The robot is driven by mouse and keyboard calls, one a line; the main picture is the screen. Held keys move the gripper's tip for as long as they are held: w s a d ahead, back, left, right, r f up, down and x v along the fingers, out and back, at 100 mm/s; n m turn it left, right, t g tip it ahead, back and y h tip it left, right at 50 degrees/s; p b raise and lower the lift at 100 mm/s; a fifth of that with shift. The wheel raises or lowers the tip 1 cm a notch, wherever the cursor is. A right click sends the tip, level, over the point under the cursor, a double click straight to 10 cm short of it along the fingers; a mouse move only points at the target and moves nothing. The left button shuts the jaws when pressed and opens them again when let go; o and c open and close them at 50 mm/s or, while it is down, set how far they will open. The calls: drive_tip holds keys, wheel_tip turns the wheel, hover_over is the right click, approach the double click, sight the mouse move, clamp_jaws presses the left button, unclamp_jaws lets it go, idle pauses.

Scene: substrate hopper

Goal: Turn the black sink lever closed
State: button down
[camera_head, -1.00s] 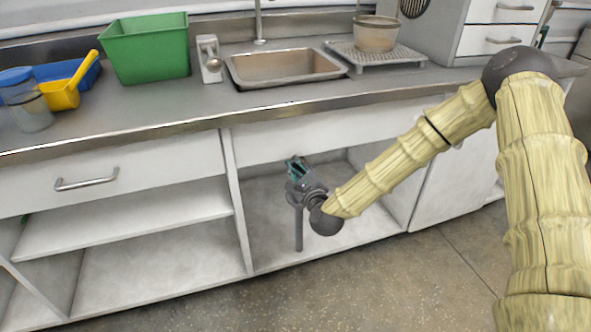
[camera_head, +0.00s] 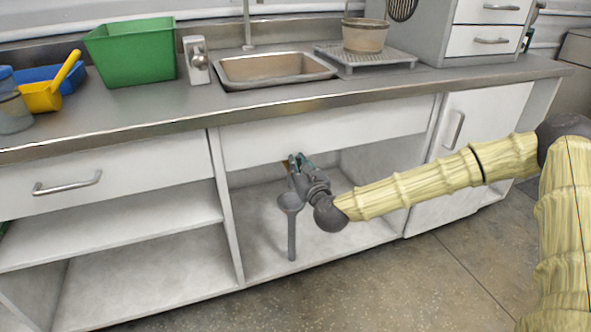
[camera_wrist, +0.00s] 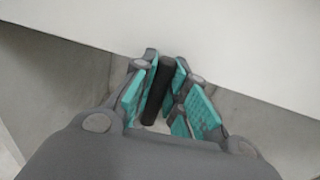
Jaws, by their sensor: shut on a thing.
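A black lever (camera_wrist: 157,92) shows in the wrist view as a dark upright bar between the teal finger pads. My gripper (camera_wrist: 160,88) is shut on it. In the head view my gripper (camera_head: 297,164) is inside the open cabinet bay below the sink, just under the white front panel. The lever cannot be made out there, as my gripper covers it. The sink (camera_head: 275,70) is set in the counter above.
The white panel (camera_head: 325,130) hangs close above my gripper, and a cabinet divider (camera_head: 226,200) stands to its left. The bay floor (camera_head: 265,255) is mostly clear. A green bin (camera_head: 130,52) and a yellow scoop (camera_head: 42,97) are on the counter.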

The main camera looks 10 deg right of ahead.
drive_tip(key=shift+d+f, duration=0.1)
idle(0.3)
drive_tip(key=c, duration=1.4)
unclamp_jaws()
drive_tip(key=s, duration=0.4)
drive_tip(key=s+d, duration=0.1)
drive_tip(key=s, duration=0.7)
drive_tip(key=shift+d, duration=0.25)
